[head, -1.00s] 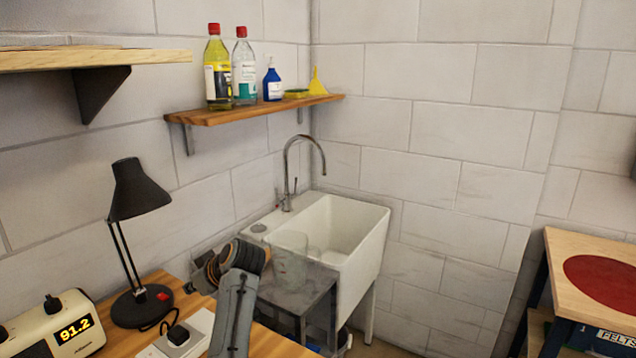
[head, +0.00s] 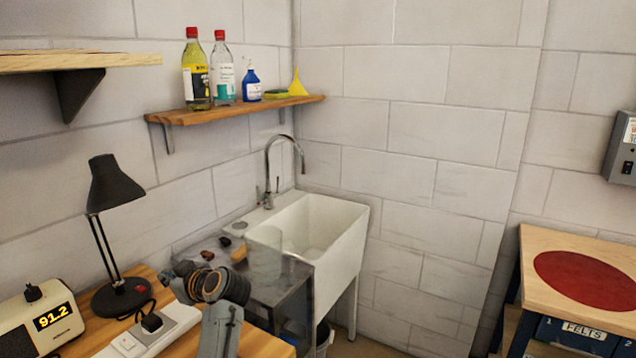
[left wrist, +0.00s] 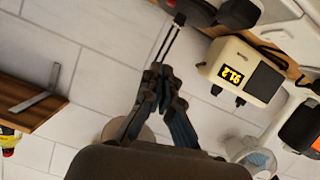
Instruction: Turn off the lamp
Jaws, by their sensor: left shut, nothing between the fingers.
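The black desk lamp (head: 112,187) stands upright on the wooden bench at the left in the head view. Its round base (head: 105,302) carries a small red switch (head: 141,288). I cannot tell from its shade whether it is lit. My left gripper (head: 182,269) is shut and empty, to the right of the lamp base and apart from it in the head view. In the left wrist view the left gripper (left wrist: 158,70) is shut, and the lamp's thin rods (left wrist: 167,43) show just beyond its tips. My right gripper is not in view.
A cream radio (head: 40,318) reading 91.2 stands left of the lamp; it also shows in the left wrist view (left wrist: 228,60). A white power strip (head: 165,335) with a black plug lies in front. A clear jar (head: 264,255) stands near the sink (head: 340,245).

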